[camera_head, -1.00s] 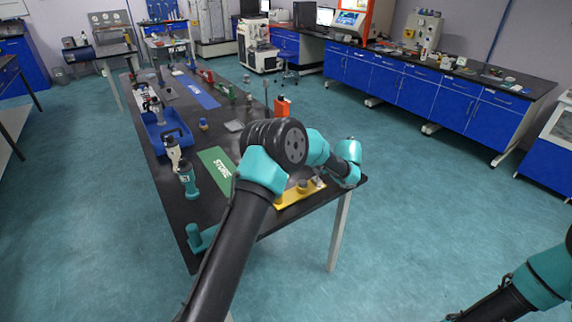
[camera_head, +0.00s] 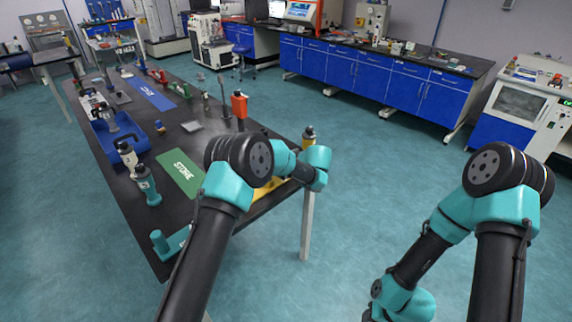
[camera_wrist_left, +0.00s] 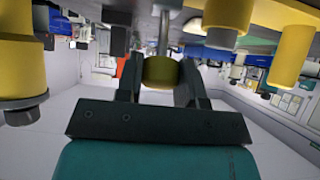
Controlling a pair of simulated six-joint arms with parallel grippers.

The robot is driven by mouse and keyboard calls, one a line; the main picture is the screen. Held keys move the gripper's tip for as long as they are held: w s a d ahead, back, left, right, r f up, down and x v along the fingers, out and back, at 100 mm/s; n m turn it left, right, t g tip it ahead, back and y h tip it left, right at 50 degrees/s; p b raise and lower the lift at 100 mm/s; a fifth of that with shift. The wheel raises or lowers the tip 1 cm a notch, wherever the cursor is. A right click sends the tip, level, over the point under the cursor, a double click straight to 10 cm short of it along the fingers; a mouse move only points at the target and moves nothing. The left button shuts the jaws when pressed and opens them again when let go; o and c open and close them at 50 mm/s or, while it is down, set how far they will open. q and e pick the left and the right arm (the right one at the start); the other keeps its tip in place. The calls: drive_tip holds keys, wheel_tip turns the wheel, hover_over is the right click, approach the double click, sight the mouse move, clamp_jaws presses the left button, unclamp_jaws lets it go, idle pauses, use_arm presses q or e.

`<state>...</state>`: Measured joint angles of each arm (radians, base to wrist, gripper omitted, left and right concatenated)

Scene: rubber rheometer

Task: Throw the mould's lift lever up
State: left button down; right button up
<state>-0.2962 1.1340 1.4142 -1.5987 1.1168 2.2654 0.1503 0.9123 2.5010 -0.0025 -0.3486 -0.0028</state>
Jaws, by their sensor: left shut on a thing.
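In the left wrist view my left gripper (camera_wrist_left: 158,88) is shut on a dark yellow, rounded knob (camera_wrist_left: 161,71). A grey rod (camera_wrist_left: 164,30) runs from this knob to the picture's top edge; it looks like a lever. In the head view my left arm hides the fingers and the lever, and most of the yellow plate (camera_head: 263,189) at the table's near end. My right arm reaches down at lower right, its gripper out of view.
The black table (camera_head: 140,210) carries a green mat (camera_head: 180,172), a blue tray (camera_head: 103,141), a teal-handled tool (camera_head: 150,190) and an orange-red box (camera_head: 239,104). A yellow and black object (camera_head: 308,134) shows above my left wrist. Open floor lies right of the table.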

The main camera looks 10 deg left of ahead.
use_arm(q)
drive_tip(key=c, duration=1.1)
unclamp_jaws()
drive_tip(key=shift+d+f, duration=0.2)
drive_tip(key=shift+f, duration=0.2)
drive_tip(key=o, duration=0.4)
drive_tip(key=shift+a+r, duration=0.1)
drive_tip(key=shift+r, duration=0.1)
drive_tip(key=shift+c, duration=0.2)
drive_tip(key=shift+r, duration=0.1)
drive_tip(key=v, duration=1.7)
drive_tip(key=shift+s, duration=0.15)
